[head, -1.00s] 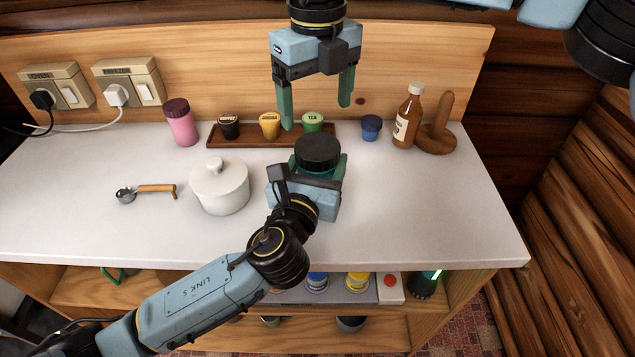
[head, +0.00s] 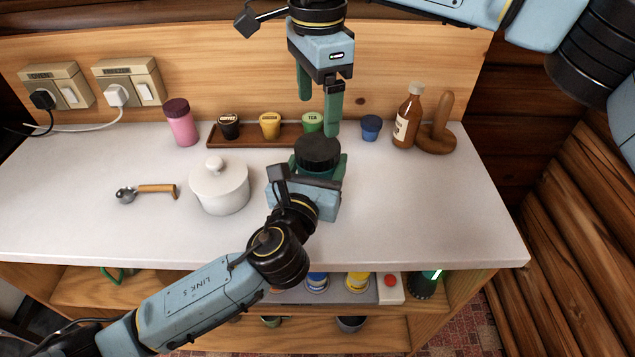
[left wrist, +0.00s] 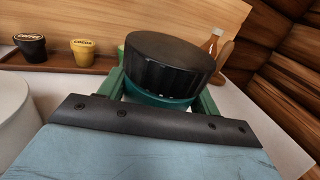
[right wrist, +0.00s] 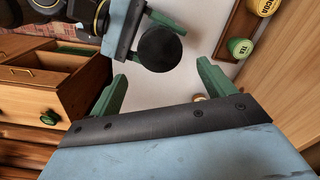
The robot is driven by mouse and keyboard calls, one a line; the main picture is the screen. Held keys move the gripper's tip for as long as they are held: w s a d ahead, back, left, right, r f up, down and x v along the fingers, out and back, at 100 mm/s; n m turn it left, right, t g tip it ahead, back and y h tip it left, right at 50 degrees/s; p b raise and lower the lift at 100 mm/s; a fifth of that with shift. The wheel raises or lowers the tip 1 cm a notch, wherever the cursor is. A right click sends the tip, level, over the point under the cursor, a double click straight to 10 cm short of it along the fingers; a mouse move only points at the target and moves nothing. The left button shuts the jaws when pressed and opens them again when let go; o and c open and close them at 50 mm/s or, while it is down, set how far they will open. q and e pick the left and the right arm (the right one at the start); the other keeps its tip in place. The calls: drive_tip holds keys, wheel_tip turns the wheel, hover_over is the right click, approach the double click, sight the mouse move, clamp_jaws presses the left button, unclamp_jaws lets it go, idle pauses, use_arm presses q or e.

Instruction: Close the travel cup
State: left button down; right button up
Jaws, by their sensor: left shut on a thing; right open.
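The travel cup (left wrist: 166,98) is green with a black ribbed lid (head: 317,151) on its top. It stands on the white counter, and most of its body is hidden behind my left gripper. My left gripper (head: 318,170) is shut around the cup's sides below the lid. The lid also shows large in the left wrist view (left wrist: 168,60) and as a dark disc in the right wrist view (right wrist: 160,48). I cannot tell whether the lid is fully seated. My right gripper (head: 320,115) is open and empty above and behind the cup, fingers pointing down.
A wooden tray (head: 250,141) with coffee, cocoa and tea tubs stands behind the cup. A white lidded pot (head: 219,187) is to its left, with a pink jar (head: 181,123) farther back. A blue cup (head: 371,127) and brown bottle (head: 407,117) stand back right.

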sight(317, 146)
drive_tip(key=shift+f, duration=4)
drive_tip(key=c, duration=0.9)
drive_tip(key=shift+m, duration=1.7)
